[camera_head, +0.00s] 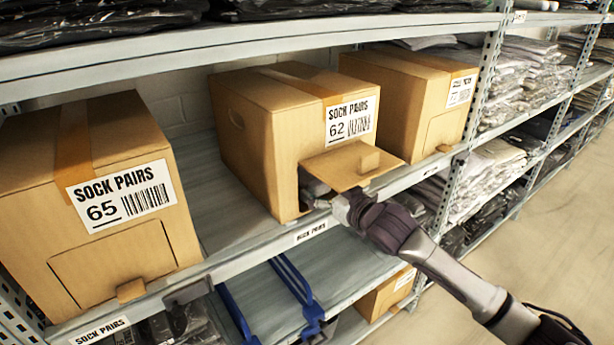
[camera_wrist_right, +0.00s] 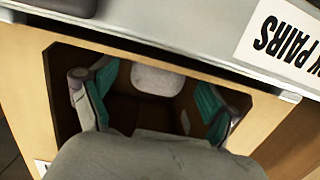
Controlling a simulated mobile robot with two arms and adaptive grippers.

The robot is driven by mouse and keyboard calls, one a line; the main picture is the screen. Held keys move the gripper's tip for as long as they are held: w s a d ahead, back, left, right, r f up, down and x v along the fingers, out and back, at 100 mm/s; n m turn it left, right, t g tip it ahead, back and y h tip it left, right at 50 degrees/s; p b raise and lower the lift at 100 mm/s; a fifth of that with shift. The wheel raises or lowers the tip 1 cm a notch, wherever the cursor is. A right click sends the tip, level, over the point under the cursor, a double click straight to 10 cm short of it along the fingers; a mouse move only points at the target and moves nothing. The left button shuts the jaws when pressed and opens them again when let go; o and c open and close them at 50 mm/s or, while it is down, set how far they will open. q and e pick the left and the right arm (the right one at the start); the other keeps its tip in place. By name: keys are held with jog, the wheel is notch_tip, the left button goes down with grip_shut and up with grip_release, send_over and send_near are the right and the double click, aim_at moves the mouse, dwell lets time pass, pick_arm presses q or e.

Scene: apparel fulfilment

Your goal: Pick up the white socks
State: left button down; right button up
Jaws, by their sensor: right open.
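The cardboard box labelled SOCK PAIRS 62 (camera_head: 262,150) stands on the middle shelf with its front flap (camera_head: 352,166) folded outward. My right gripper (camera_head: 322,195) reaches into its front opening, and the flap partly hides it. In the right wrist view the gripper (camera_wrist_right: 152,98) is open, with teal pads on both fingers, inside the opening. A whitish rounded bundle (camera_wrist_right: 157,79), seemingly the white socks, lies between and beyond the fingers. I cannot tell whether the fingers touch it. My left gripper is not in view.
Box SOCK PAIRS 65 (camera_head: 120,215) stands to the left with its flap shut, and another box (camera_head: 405,95) to the right. The shelf edge (camera_head: 240,262) runs below the opening. Blue bars (camera_head: 290,285) show on the lower shelf. The aisle floor (camera_head: 540,230) is clear.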

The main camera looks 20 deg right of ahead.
aim_at(307, 177)
jog(key=p+x, duration=0.1)
jog(key=x, duration=0.4)
jog(key=shift+d+r, duration=0.1)
jog(key=shift+c, duration=0.3)
jog(key=c, duration=1.1)
